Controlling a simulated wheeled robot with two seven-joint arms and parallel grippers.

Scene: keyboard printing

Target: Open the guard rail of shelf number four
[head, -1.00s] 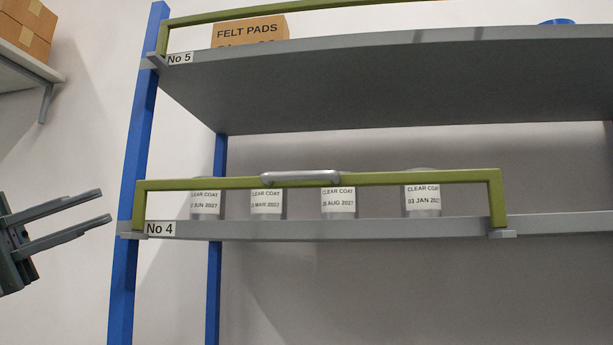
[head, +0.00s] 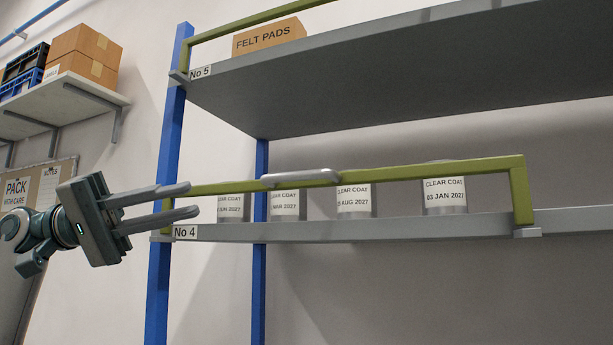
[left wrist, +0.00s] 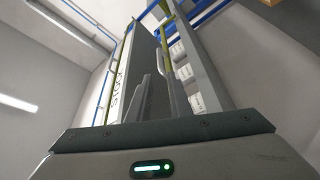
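The shelf numbered four (head: 350,230) has a "No 4" label at its left end and a green guard rail (head: 430,172) standing up along its front edge. A grey handle (head: 300,177) sits on the rail's top bar, left of its middle. Several clear coat cans (head: 445,196) stand behind the rail. My left gripper (head: 194,200) is open and empty, its two fingers apart, left of the handle. Its fingertips overlap the rail's left end in the head view; I cannot tell if they touch it. The left wrist view shows the cans (left wrist: 184,71) too. My right gripper is not in view.
Shelf number five (head: 400,85) is above, with a felt pads box (head: 270,37) and its own green rail. A blue post (head: 168,150) stands at the left end. A wall shelf (head: 60,105) with boxes is further left. Space before the rail looks clear.

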